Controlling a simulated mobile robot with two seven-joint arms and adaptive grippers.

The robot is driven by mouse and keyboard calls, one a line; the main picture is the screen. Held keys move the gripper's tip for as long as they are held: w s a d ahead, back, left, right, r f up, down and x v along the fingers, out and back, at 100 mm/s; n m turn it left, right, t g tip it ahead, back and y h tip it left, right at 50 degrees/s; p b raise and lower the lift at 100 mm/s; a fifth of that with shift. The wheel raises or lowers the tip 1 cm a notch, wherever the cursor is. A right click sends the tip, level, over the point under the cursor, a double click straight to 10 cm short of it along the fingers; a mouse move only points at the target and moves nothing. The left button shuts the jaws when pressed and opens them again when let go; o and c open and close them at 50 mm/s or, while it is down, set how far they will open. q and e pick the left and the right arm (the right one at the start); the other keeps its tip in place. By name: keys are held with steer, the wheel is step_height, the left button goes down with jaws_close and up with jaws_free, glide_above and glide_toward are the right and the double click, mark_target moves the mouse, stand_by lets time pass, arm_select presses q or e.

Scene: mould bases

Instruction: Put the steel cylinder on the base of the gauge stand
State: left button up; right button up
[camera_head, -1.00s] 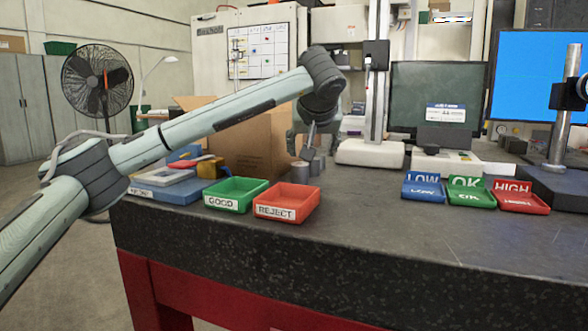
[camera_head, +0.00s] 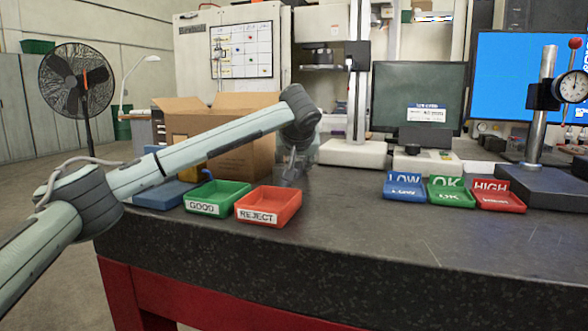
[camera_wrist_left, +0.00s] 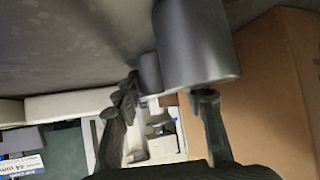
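The gauge stand stands at the right in the head view, with a dial gauge (camera_head: 571,87) on a steel post and a dark flat base (camera_head: 545,187). No cylinder is on the visible part of that base. In the left wrist view a large grey steel cylinder (camera_wrist_left: 195,45) is close by, with a smaller grey cylinder (camera_wrist_left: 150,72) beside it. My left gripper (camera_wrist_left: 167,90) is open, its two fingers apart near the large cylinder's end; I cannot tell whether they touch it. In the head view the left gripper (camera_head: 290,170) is low behind the red tray and hides the cylinders. My right gripper is not in view.
Green GOOD (camera_head: 218,197) and red REJECT (camera_head: 268,206) trays are near the left gripper. A cardboard box (camera_head: 240,160) stands behind them. LOW (camera_head: 403,186), OK (camera_head: 451,192) and HIGH (camera_head: 498,196) trays sit before the gauge stand. The table's middle is clear.

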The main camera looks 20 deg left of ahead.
arm_select(q)
jaws_close()
steer(key=shift+r, duration=0.1)
step_height(320, 180, up, 10)
steer(key=shift+d, duration=0.1)
stand_by(0.4)
